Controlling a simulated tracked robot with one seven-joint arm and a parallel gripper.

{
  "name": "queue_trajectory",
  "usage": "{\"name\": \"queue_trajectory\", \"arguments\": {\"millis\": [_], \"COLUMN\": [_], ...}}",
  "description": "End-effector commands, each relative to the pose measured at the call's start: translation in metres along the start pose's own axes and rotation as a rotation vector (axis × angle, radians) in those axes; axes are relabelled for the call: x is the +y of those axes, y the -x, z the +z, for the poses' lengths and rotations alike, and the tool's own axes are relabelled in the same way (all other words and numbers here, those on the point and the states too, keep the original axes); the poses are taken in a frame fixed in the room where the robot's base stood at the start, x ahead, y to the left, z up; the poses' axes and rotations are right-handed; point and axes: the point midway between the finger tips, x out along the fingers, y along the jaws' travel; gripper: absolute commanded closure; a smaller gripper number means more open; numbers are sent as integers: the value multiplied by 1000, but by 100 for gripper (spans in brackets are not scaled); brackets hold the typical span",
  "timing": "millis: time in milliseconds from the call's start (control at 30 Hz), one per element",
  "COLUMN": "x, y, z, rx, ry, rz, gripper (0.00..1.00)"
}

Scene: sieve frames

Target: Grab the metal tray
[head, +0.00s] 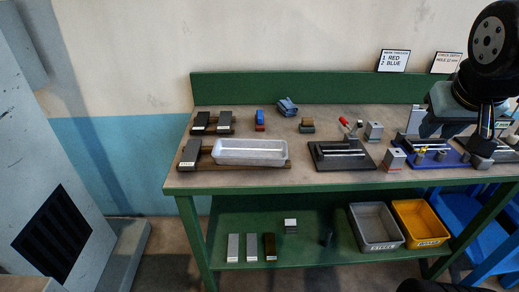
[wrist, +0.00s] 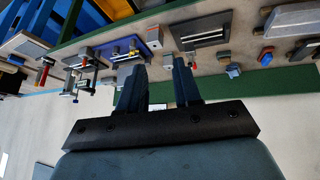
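The metal tray (head: 268,162) is a long, shallow, light silver pan with a raised rim. It lies on a brown wooden board (head: 204,164) at the left front of the green-framed bench, and it looks empty. Part of it shows at the upper right edge of the wrist view (wrist: 296,18). My gripper (wrist: 159,66) is open, with two dark fingers apart and nothing between them. It is well away from the tray, over the right part of the bench. In the head view my dark arm is at the right, and its fingertips are hard to make out.
A black fixture with a red-handled clamp (head: 342,154) stands right of the tray. A dark block (head: 188,152) is at its left end. Small red, blue and brown blocks and a blue cloth (head: 287,107) lie behind it. Grey (head: 376,228) and yellow (head: 421,223) bins are on the lower shelf.

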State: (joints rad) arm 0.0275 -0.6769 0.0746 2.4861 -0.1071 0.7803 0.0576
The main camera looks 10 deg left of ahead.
Motion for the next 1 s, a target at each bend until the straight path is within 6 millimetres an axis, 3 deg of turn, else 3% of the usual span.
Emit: {"name": "queue_trajectory", "arguments": {"millis": [133,267,533,767,1000], "x": [10,8,-35,-101,-178], "y": [-32,-60,-126,-182,-223], "z": [-48,-91,-159,-178,-153], "rx": [86,178,356,488,585], "ry": [125,264,579,821,1013], "rz": [105,152,80,-151,-533], "gripper": [67,67,67,67,67]}}
